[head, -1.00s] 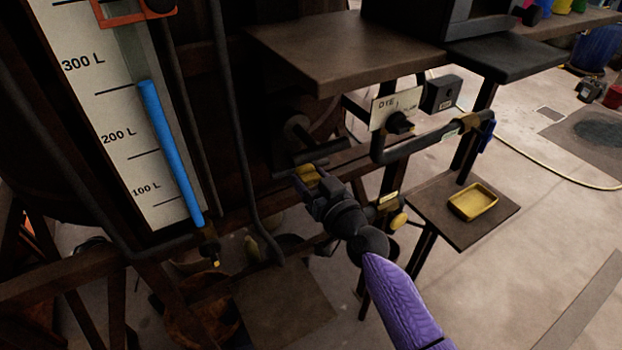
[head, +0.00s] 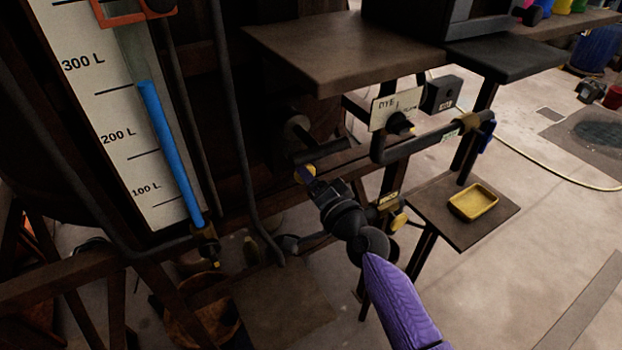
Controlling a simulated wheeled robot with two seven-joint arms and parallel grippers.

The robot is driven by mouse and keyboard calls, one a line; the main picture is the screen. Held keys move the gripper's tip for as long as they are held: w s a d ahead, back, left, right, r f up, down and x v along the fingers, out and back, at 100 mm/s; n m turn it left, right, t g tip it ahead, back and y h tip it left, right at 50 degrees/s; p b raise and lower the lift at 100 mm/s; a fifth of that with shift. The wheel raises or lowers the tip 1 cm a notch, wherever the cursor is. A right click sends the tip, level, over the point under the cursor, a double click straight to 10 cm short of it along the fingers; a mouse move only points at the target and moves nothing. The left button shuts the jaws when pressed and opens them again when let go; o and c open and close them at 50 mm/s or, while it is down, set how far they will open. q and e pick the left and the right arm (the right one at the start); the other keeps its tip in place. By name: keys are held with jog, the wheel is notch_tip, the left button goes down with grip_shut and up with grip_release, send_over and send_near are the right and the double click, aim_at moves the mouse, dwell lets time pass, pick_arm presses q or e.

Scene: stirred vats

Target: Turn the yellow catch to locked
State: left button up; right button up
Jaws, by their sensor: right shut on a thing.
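The yellow catch (head: 304,175) is at the centre of the head view, on the dark frame below a thick dark bar. Only a small rounded yellow part of it shows. My right gripper (head: 309,177) reaches up to it from the lower right and is shut on it. The gripper's fingers hide much of the catch, and I see no lock marking beside it. My left gripper is not in view.
A level gauge (head: 110,110) with a blue column stands at the left. A dye plate with a black knob (head: 400,123) and a bent pipe (head: 420,145) are to the right. A yellow tray (head: 472,202) sits on a small shelf. A brown platform (head: 330,45) overhangs above.

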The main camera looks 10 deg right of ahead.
jog(key=m, duration=0.5)
jog(key=shift+m, duration=0.3)
dwell(0.4)
jog(key=o, duration=1.3)
jog(key=shift+s, duration=0.1)
jog(key=v, duration=0.9)
jog(key=shift+s+d, duration=0.15)
jog(key=shift+s, duration=0.2)
